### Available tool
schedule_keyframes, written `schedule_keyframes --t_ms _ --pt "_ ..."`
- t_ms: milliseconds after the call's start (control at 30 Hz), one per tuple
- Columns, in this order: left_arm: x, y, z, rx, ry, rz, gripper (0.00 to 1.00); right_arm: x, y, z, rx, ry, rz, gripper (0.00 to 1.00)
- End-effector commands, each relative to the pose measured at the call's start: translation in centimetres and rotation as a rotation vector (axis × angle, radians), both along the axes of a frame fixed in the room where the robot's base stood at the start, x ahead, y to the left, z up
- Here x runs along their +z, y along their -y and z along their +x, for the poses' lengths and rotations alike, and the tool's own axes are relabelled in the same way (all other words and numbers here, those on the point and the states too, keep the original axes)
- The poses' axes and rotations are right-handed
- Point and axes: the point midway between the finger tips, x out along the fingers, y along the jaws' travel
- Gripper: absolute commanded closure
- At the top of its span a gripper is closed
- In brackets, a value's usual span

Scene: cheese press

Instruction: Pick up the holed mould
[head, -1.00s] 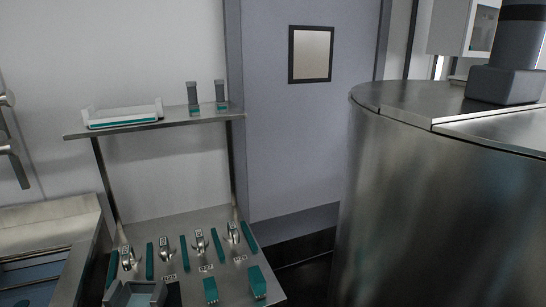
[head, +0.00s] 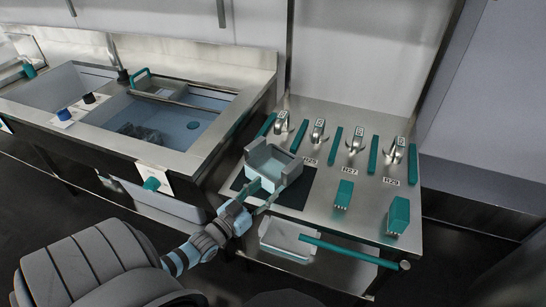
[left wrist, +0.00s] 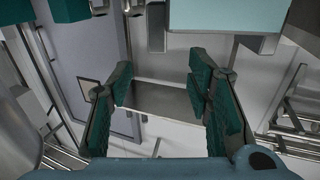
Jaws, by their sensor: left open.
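A grey, open-topped, box-like mould (head: 285,158) shows on a dark mat (head: 302,186) at the left of the steel table. No holes can be made out in it at this size. My left gripper (head: 262,192) is at its near side, overlapping its lower edge in the head view; I cannot tell whether they touch. In the left wrist view the left jaws (left wrist: 160,82) are wide apart with nothing between them. My right gripper is not in view.
Teal blocks (head: 343,194) and (head: 398,215) stand on the table's right part, with metal clamps (head: 355,138) and teal bars behind. A sink with blue liquid (head: 175,122) lies left. A pale tray (head: 288,238) sits below the table's front edge, near a teal rail (head: 345,250).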

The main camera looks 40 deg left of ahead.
Motion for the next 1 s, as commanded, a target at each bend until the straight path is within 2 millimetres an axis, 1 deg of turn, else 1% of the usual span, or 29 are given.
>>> schedule_keyframes --t_ms 67,200,300,467,600,700,867,933,1000 --pt "0.3 0.1 1.9 -0.003 0.015 -0.002 0.54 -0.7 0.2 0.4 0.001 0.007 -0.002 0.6" --pt "0.2 0.2 5.8 -0.004 0.012 -0.001 0.54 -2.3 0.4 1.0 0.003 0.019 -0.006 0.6" --pt "0.2 0.3 7.7 -0.004 0.007 -0.002 0.54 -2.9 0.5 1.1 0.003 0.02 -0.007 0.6" --pt "0.4 0.4 9.9 -0.004 0.007 -0.001 0.54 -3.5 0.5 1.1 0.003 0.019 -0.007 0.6" --pt "0.6 0.5 12.7 -0.002 0.006 -0.002 0.54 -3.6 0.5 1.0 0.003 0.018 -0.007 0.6" --pt "0.5 0.6 13.7 -0.003 0.003 -0.003 0.54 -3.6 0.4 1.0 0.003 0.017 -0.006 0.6" --pt "0.5 0.6 13.7 -0.004 0.002 -0.003 0.54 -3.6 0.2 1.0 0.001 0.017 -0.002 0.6" --pt "0.5 0.6 13.7 -0.004 0.002 -0.003 0.62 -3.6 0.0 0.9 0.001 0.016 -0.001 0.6" --pt "0.5 0.6 13.7 -0.004 0.002 -0.003 0.74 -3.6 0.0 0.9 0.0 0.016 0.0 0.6"
